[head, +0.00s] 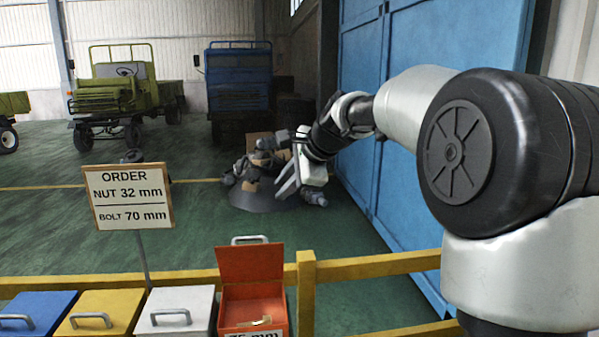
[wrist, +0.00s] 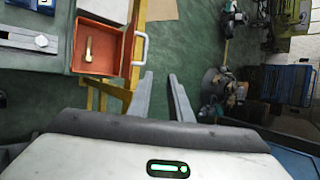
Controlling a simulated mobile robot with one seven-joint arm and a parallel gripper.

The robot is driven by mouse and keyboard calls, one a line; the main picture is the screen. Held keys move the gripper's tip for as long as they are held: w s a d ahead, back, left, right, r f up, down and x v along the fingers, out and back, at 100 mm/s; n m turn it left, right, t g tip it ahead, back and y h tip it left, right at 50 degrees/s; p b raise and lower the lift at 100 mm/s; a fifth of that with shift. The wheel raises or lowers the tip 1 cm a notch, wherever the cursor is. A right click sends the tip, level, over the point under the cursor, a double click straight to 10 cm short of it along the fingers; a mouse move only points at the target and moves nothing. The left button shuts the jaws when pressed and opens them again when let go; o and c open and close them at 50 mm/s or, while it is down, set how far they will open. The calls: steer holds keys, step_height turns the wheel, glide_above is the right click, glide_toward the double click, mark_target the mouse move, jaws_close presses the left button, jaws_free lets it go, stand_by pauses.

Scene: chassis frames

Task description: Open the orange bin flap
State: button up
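The orange bin (head: 253,310) stands at the end of the row by the yellow rail. Its flap (head: 250,264) is raised, leaning back upright, with a grey handle (head: 250,239) at its top edge. A brass-coloured bolt (head: 258,322) lies inside the bin. In the wrist view the open bin (wrist: 122,68) is at upper left, with the bolt (wrist: 88,48) inside and the handle (wrist: 143,48) at its right. My gripper (head: 287,180) is beyond and above the flap, apart from it. Its fingers (wrist: 162,90) are spread with nothing between them.
Blue (head: 35,308), yellow (head: 102,308) and white (head: 172,305) bins with closed lids stand left of the orange one. A yellow rail (head: 370,268) runs behind them. An order sign (head: 128,196) stands behind the bins. A blue door (head: 410,170) is at right; trucks stand far back.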

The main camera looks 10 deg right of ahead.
steer(key=v, duration=0.8)
steer(key=shift+s+d+r, duration=0.2)
steer(key=shift+s+r, duration=0.05)
steer(key=shift+r, duration=0.05)
steer(key=shift+c, duration=0.4)
